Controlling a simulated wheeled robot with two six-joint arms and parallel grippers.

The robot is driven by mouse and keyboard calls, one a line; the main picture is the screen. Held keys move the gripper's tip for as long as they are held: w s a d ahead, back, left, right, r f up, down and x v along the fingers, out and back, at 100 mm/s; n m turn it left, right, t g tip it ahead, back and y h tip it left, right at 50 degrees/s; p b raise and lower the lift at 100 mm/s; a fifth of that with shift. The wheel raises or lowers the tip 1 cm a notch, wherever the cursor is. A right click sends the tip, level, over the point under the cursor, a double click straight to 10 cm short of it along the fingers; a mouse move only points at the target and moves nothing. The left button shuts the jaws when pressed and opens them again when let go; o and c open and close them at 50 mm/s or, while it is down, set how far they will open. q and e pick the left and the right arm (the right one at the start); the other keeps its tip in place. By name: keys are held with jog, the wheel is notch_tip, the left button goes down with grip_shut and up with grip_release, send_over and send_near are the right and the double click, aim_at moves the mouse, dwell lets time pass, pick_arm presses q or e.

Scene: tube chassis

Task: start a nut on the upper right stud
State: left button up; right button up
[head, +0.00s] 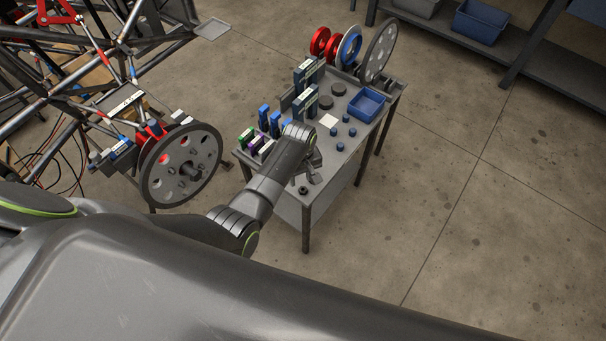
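The tube chassis (62,115) is at the upper left in the head view. At its near corner is a round grey disc (205,150) with holes and a hub in the middle; single studs are too small to tell apart. My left gripper (314,178) is over the near end of a grey work table (335,170). Its fingers are small and partly hidden by the wrist, so I cannot tell whether they are apart or hold anything. A small dark round piece, possibly a nut (303,190), is just below the gripper at the table's near end. My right gripper is out of view.
The table also holds a blue bin (367,104), several small blue pieces (343,118), boxes (305,104) and bottles. A shelf (555,70) stands at the upper right. The floor (480,200) on the right is clear.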

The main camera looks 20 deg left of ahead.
pick_arm(q)
jog(key=shift+w+d, duration=0.25)
jog(key=shift+d, duration=0.1)
jog(key=b, duration=0.6)
send_over(303, 192)
notch_tip(303, 192, down, 5)
jog(key=shift+r, duration=0.1)
jog(key=shift+w+f, duration=0.1)
jog(key=shift+f, duration=1)
grip_shut()
jog(key=shift+r+p, duration=1.1)
